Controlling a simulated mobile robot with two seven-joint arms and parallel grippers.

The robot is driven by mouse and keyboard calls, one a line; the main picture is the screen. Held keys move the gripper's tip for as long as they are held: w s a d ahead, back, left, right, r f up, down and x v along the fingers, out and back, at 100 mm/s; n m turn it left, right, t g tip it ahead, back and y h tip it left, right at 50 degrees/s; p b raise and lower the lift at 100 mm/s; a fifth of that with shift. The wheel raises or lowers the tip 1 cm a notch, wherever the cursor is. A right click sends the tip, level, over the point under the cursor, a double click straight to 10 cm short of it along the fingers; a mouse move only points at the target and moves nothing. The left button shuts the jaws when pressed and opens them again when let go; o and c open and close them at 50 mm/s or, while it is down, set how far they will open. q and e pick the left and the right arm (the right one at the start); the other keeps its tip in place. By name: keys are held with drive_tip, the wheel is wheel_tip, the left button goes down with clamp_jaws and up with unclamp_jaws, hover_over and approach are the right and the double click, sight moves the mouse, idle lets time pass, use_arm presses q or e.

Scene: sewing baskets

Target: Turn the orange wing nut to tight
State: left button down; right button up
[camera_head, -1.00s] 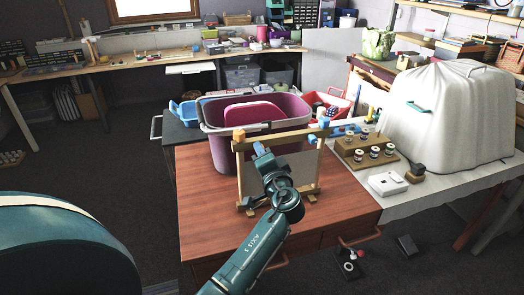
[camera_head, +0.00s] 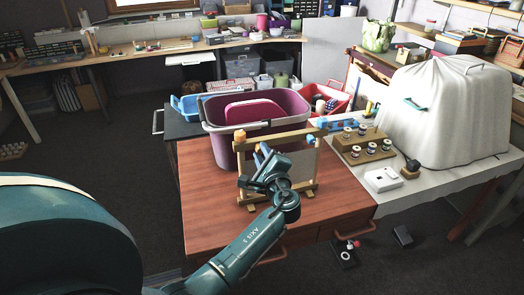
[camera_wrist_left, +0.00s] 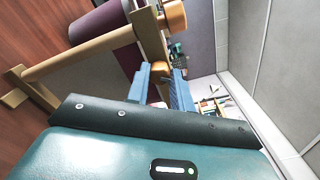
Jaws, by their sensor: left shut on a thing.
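The orange wing nut (camera_head: 240,136) is at the top left of an upright wooden frame (camera_head: 272,139) on the brown table. In the left wrist view the orange nut (camera_wrist_left: 174,15) is at the top, against the wooden post (camera_wrist_left: 147,35). My left gripper (camera_head: 262,152) is at the frame's left side, just right of and below the nut. My right gripper is not in view.
A purple basket (camera_head: 217,112) stands close behind the frame. A wooden rack (camera_head: 369,155) with spools and a white box (camera_head: 383,179) are to the right. The brown tabletop (camera_head: 205,215) is clear in front and left of the frame.

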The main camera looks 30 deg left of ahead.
use_arm(q)
drive_tip(key=m, duration=1.1)
drive_tip(key=shift+m, duration=0.5)
drive_tip(key=c, duration=1.2)
unclamp_jaws()
drive_tip(key=shift+d, duration=0.1)
drive_tip(key=b+v, duration=0.1)
drive_tip(key=v, duration=1.2)
